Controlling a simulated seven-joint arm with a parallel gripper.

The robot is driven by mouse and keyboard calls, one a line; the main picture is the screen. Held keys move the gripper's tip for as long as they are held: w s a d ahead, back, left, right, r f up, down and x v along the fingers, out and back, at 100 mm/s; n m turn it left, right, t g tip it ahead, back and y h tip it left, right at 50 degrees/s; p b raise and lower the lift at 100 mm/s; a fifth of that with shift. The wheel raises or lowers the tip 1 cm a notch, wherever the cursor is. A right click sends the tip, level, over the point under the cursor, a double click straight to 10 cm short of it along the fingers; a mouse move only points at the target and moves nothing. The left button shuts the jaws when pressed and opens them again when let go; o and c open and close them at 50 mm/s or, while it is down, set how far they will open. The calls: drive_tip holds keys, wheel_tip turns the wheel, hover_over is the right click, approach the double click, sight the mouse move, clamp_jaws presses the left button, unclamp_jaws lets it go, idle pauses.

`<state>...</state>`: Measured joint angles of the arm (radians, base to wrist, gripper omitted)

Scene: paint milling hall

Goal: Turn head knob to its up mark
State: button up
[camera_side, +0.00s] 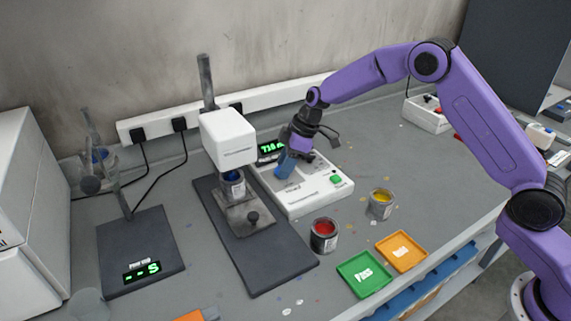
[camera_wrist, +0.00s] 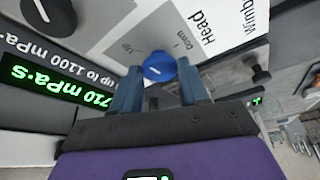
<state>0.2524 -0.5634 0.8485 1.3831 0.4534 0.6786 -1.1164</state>
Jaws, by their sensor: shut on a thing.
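The head knob (camera_wrist: 158,67) is a round blue knob with a short white line on its face. It sits on the white control box (camera_side: 318,197), by the printed words Up, Down and Head in the wrist view. I cannot tell for certain which mark the line meets. My gripper (camera_wrist: 160,88) has one blue-grey finger on either side of the knob and is shut on it. In the side view my gripper (camera_side: 286,166) reaches down onto the box and hides the knob.
The box display (camera_wrist: 42,82) glows green and reads 710 mPa·s. A dark knob (camera_wrist: 48,14) is beside it. The white mixer head (camera_side: 228,137) stands close left of my gripper. A red paint can (camera_side: 324,236), a yellow can (camera_side: 381,204) and green and orange trays (camera_side: 364,274) stand in front.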

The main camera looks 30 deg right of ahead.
drive_tip(key=n+g, duration=0.1)
drive_tip(key=n, duration=0.1)
drive_tip(key=n+g, duration=0.1)
drive_tip(key=n, duration=0.2)
drive_tip(key=shift+w, duration=0.2)
drive_tip(key=shift+n, duration=0.3)
drive_tip(key=o, duration=1.1)
drive_tip(key=shift+c, duration=0.2)
drive_tip(key=shift+d, duration=0.1)
drive_tip(key=v, duration=1.7)
drive_tip(key=shift+d, duration=0.25)
